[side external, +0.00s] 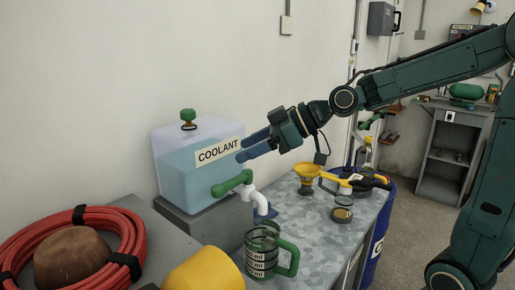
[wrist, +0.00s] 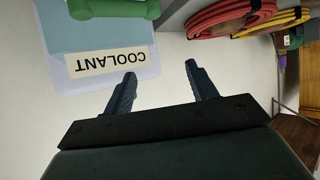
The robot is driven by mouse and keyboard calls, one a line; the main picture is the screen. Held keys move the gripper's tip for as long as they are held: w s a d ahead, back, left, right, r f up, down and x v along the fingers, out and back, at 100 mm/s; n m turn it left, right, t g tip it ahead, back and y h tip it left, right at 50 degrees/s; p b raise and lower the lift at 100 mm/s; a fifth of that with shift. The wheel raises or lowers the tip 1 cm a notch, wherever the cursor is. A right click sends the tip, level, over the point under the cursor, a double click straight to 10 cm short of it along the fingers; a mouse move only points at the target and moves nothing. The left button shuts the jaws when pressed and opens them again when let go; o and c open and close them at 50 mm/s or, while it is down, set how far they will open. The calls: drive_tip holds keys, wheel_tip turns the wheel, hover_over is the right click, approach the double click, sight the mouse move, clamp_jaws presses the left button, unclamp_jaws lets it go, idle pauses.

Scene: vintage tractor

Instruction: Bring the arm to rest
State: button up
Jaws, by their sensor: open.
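My gripper (side external: 250,147) is at the end of the green arm, held in the air near the upper right of the coolant tank (side external: 180,178). In the wrist view the two fingers (wrist: 157,88) are apart with nothing between them. The tank is a clear box of bluish liquid with a COOLANT label and a green cap. It also shows upside down at the top left of the wrist view (wrist: 70,45). Whether the fingers touch the tank cannot be told from the side.
A green tap handle (side external: 232,183) and white spout sit at the tank's front. A measuring jug (side external: 262,250) with a green handle stands below on the metal bench (side external: 310,232). A yellow funnel (side external: 307,175) stands farther back. Red hose (side external: 130,235) lies coiled at the left.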

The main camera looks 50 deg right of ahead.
drive_tip(key=s+d+f+m+g+h, duration=0.2)
drive_tip(key=s+m+h, duration=0.1)
drive_tip(key=s, duration=0.8)
drive_tip(key=s+d+f+m+g+h, duration=0.2)
drive_tip(key=s+f+m+h, duration=0.1)
drive_tip(key=s, duration=0.9)
drive_tip(key=shift+d+f+m+h, duration=0.35)
drive_tip(key=shift+m+h, duration=0.15)
drive_tip(key=shift+m, duration=0.1)
